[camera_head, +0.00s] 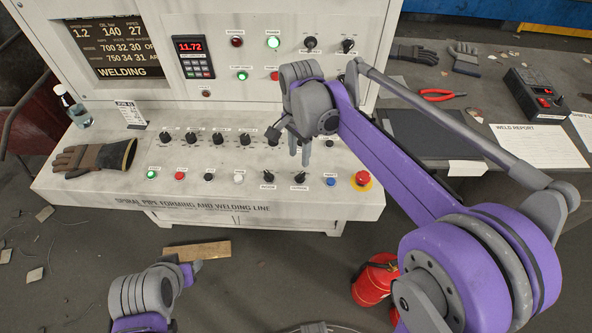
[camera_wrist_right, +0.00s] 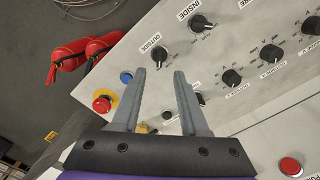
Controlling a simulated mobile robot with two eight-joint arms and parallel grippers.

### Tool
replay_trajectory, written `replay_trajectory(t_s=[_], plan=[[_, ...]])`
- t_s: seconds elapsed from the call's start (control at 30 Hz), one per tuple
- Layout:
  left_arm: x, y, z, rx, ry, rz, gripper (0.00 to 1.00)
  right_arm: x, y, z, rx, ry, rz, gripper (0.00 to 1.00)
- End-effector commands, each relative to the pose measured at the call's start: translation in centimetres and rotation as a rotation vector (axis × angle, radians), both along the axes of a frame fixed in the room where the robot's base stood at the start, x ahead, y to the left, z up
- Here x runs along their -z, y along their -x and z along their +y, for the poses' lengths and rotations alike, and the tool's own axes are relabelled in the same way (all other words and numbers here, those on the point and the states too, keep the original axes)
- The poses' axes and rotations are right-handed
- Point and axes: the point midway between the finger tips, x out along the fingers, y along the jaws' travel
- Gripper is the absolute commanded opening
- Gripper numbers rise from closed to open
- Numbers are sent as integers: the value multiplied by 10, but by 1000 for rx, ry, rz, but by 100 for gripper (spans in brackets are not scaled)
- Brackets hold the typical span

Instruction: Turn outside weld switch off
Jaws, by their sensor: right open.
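The outside weld switch is a black rotary knob (camera_head: 299,177) on the front row of the white console; in the right wrist view it (camera_wrist_right: 159,54) sits beside its OUTSIDE label. My right gripper (camera_head: 299,162) is open and empty, its fingers pointing down above the panel just behind this knob. In the right wrist view the fingertips (camera_wrist_right: 160,74) point toward the knob, which shows beyond the gap between them. I cannot read the knob's setting. The similar inside switch (camera_head: 268,176) is to its left. My left arm's end (camera_head: 190,270) is low at the left, its fingers unclear.
A blue button (camera_head: 330,182) and a red emergency stop (camera_head: 362,179) sit right of the knob. Several knobs line the row behind. Gloves (camera_head: 95,157) lie on the console's left end. The display (camera_head: 122,48) reads WELDING.

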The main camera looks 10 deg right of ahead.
Motion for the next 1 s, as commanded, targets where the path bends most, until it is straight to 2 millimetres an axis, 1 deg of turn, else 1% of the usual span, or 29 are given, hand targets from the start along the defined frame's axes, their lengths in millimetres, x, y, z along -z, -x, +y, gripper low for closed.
replay_trajectory(t_s=[0.03, 0.2, 0.4, 0.6, 0.83, 0.87, 1.0], plan=[[2, 1, 0, 0, 0, 1, 50, 11, 0, 0, 0, 0, 0, 44], [4, 1, 0, 0, 0, 3, 50, 44, 0, 0, -1, 0, 0, 44], [6, 2, 0, 0, 0, 4, 50, 73, 0, 0, -1, 0, -1, 44], [6, 2, 0, 0, 0, 4, 50, 83, 0, 0, -2, 0, -1, 44], [6, 2, 0, 0, 0, 4, 50, 83, 0, 0, -2, 0, -1, 44], [6, 2, 0, 0, 0, 4, 50, 83, 0, 0, -2, 0, -1, 40], [6, 2, 0, 0, 0, 4, 50, 83, 0, 0, -2, 0, -1, 15]])
